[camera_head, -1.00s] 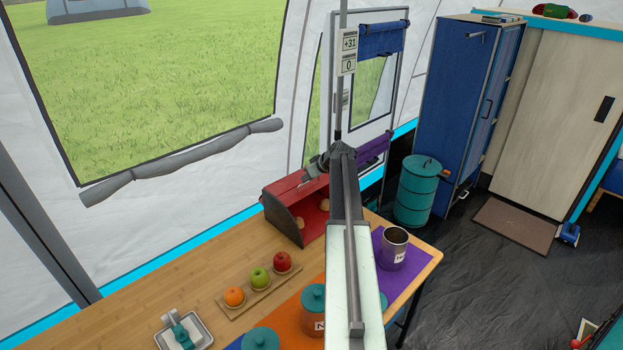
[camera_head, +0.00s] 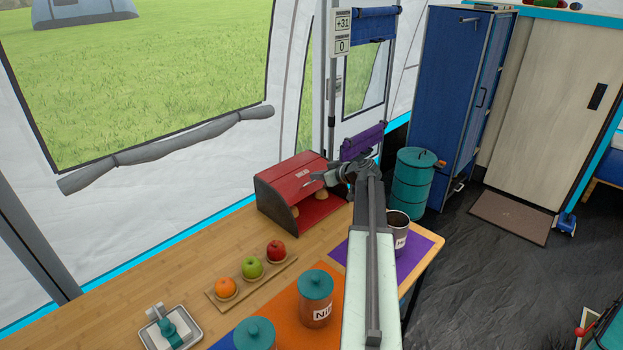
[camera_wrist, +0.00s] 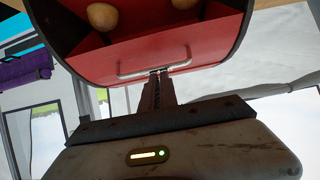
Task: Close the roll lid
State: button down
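The red bread box (camera_head: 287,184) stands at the back of the wooden table, its roll lid up and its front open. Round rolls show inside, also in the wrist view (camera_wrist: 102,16). In the wrist view the red lid (camera_wrist: 205,42) carries a silver bar handle (camera_wrist: 127,73) along its edge. My gripper (camera_wrist: 158,71) is at the middle of this handle, its narrow fingers close together and seemingly shut on the bar. In the head view my gripper (camera_head: 312,182) reaches the box from the right, and my arm hides part of the box's right side.
An orange (camera_head: 225,287), a green apple (camera_head: 252,267) and a red apple (camera_head: 276,251) sit on a wooden tray before the box. A teal-lidded jar (camera_head: 316,297) and a metal pot (camera_head: 399,234) stand nearby. A teal barrel (camera_head: 413,181) stands beyond the table.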

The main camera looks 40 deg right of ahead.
jog(key=s+f+b, duration=0.2)
jog(key=f, duration=0.1)
jog(key=s+f+b, duration=0.5)
jog(key=f+b, duration=0.1)
jog(key=shift+s+d, duration=0.15)
jog(key=shift+s, duration=0.1)
jog(key=shift+s+f+b, duration=0.25)
jog(key=shift+f+b, duration=0.2)
jog(key=shift+b, duration=0.1)
jog(key=shift+s+f+b, duration=0.2)
jog(key=shift+f+b, duration=0.25)
jog(key=shift+b, duration=0.1)
jog(key=p+v, duration=0.3)
jog(key=v, duration=0.4)
jog(key=shift+s+r+p, duration=0.15)
jog(key=shift+s+p, duration=0.15)
jog(key=shift+s, duration=0.05)
jog(key=shift+d, duration=0.15)
